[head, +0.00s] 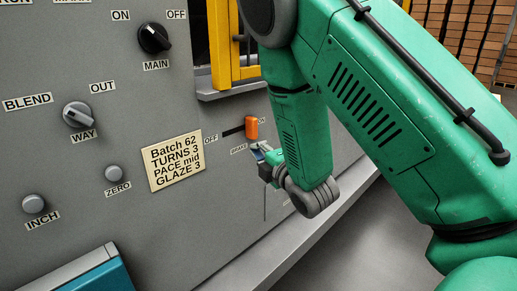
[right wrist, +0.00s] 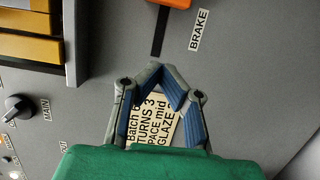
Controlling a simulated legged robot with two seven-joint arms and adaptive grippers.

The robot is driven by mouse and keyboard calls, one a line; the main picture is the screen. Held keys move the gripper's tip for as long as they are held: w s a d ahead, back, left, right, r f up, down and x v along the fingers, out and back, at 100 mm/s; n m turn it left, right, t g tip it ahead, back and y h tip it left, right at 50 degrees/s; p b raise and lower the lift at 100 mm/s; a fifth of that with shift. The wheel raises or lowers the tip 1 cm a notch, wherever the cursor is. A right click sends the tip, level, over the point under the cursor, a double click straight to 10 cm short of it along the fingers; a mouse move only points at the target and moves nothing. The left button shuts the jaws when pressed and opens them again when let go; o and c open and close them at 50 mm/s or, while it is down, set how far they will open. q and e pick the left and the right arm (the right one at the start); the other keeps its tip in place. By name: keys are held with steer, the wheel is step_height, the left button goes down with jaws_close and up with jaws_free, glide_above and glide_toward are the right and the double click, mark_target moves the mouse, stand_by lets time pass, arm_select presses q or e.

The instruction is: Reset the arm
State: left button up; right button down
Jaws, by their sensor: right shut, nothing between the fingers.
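My right arm (head: 375,90) is green and comes in from the right in the head view. Its gripper (head: 257,150) is small there, just below the orange brake lever handle (head: 252,128) on the grey panel. In the right wrist view the gripper (right wrist: 157,68) is shut, its fingertips together and nothing between them. The orange handle (right wrist: 172,3) is cut off at the top edge of that view, apart from the fingertips, with its dark slot (right wrist: 160,32) below it. My left gripper is not in view.
The panel carries a MAIN knob (head: 154,39), a BLEND knob (head: 78,114), the INCH (head: 33,204) and ZERO (head: 114,173) buttons and a batch note (head: 174,160). A yellow frame (head: 222,45) stands above the lever. A grey ledge (head: 290,238) runs below; open floor lies right of it.

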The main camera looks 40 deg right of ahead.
steer(key=s+a+f+m+g, duration=0.3)
steer(key=s+f, duration=0.1)
steer(key=f, duration=0.4)
steer(key=s+a+f+m+g+y, duration=0.1)
steer(key=s+a+f+m+g, duration=0.25)
steer(key=f, duration=0.45)
steer(key=s+a+f+m+g, duration=0.2)
steer(key=s+f+g, duration=0.15)
steer(key=f, duration=0.45)
steer(key=s+a+f+m+g, duration=0.1)
steer(key=s+f+m+g, duration=0.1)
steer(key=s, duration=0.4)
steer(key=s+a+f+m+g+y, duration=0.1)
steer(key=s+a+f+m+g, duration=0.1)
steer(key=s+f, duration=0.3)
steer(key=s+a+f+m+g, duration=0.2)
steer(key=s+f+m+g, duration=0.1)
steer(key=s, duration=0.6)
steer(key=shift+s+a+f+y, duration=0.2)
steer(key=shift+s+y, duration=0.05)
steer(key=shift+y, duration=0.15)
